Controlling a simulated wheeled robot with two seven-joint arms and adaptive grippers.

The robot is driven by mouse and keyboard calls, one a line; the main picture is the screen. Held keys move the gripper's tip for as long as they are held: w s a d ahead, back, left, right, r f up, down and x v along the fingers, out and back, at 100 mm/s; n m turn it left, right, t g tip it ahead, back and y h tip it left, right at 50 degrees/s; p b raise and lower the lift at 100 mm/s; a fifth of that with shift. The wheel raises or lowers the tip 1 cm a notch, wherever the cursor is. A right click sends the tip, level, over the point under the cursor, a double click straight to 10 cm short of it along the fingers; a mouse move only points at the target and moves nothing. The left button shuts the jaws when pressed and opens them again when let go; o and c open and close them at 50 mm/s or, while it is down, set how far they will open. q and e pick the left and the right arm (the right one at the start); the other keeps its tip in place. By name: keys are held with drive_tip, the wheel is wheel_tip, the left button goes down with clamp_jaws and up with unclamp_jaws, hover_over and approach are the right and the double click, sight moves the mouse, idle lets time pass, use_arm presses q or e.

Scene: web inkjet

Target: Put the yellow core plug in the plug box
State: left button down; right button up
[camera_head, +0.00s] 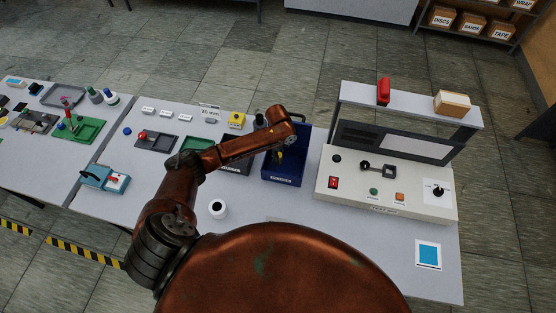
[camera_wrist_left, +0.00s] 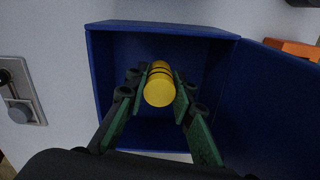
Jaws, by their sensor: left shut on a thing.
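The yellow core plug (camera_wrist_left: 159,87) is a short yellow cylinder with dark bands, held between the green fingers of my left gripper (camera_wrist_left: 160,92). The gripper is shut on it, over the opening of a blue open-topped box (camera_wrist_left: 215,35), which I take as the plug box. In the head view the blue box (camera_head: 284,180) stands in the middle of the table with a label on its front. My left gripper (camera_head: 279,154) points down into it, and its fingers are mostly hidden by the arm and the box. I cannot tell whether the plug touches the floor of the box.
A light control console (camera_head: 335,199) with switches stands right of the box. A white roll (camera_head: 218,208) stands nearer me. The table's front right is mostly clear.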

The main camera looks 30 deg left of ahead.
use_arm(q)
wheel_tip(320, 180, down, 2)
drive_tip(key=shift+f+p, duration=0.2)
drive_tip(key=shift+p, duration=0.2)
drive_tip(key=shift+f, duration=0.45)
drive_tip(key=c, duration=1.7)
unclamp_jaws()
drive_tip(key=shift+f, duration=0.1)
drive_tip(key=shift+o, duration=0.2)
wheel_tip(320, 180, up, 12)
drive_tip(key=shift+r+b, duration=0.2)
drive_tip(key=shift+b, duration=0.5)
